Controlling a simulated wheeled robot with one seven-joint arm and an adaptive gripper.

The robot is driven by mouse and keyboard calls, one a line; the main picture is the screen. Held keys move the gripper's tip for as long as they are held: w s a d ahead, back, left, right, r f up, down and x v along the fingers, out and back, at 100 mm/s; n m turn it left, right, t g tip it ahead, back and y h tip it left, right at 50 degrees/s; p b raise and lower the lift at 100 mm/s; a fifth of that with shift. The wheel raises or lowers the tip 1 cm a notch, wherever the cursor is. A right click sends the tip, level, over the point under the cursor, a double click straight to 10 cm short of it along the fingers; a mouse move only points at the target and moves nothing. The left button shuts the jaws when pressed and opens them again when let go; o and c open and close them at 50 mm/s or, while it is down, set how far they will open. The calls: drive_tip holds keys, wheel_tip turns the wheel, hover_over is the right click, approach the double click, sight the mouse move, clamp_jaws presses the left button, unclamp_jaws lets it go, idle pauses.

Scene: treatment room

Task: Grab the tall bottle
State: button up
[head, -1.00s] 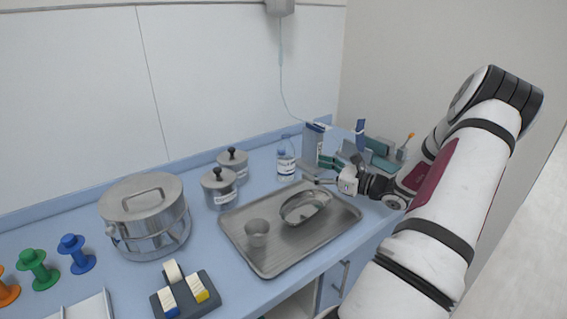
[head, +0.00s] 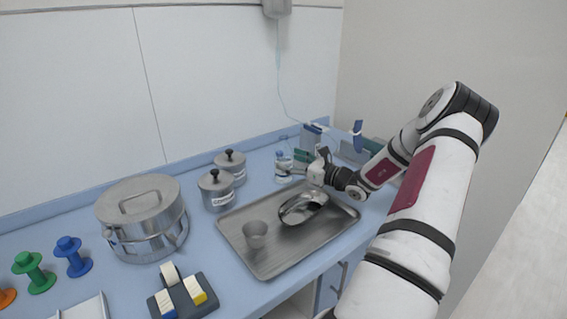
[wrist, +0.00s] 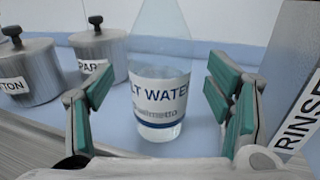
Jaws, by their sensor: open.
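The tall clear bottle (head: 283,167) with a blue-and-white label stands upright on the counter behind the tray. In the wrist view the bottle (wrist: 158,104) stands near the middle, and its label reads "LT WATER" in part; its top is cut off by the picture edge. My gripper (head: 299,165) is just to the right of the bottle in the head view. In the wrist view my gripper (wrist: 160,92) is open, with one teal-padded finger on each side of the bottle and gaps between. I cannot tell whether the fingertips reach fully around it.
A metal tray (head: 264,262) with a cup (head: 256,235) and a kidney dish (head: 303,207) lies in front. Two lidded canisters (head: 216,191) (head: 231,166) stand left of the bottle. A box marked RINSE (wrist: 297,105) stands close to my right finger. A large pot (head: 142,217) is farther left.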

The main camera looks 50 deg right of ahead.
sight(290, 159)
drive_tip(key=w, duration=0.3)
drive_tip(key=shift+f, duration=0.1)
drive_tip(key=c, duration=1.4)
drive_tip(key=shift+r, duration=0.25)
drive_tip(key=shift+c, duration=0.2)
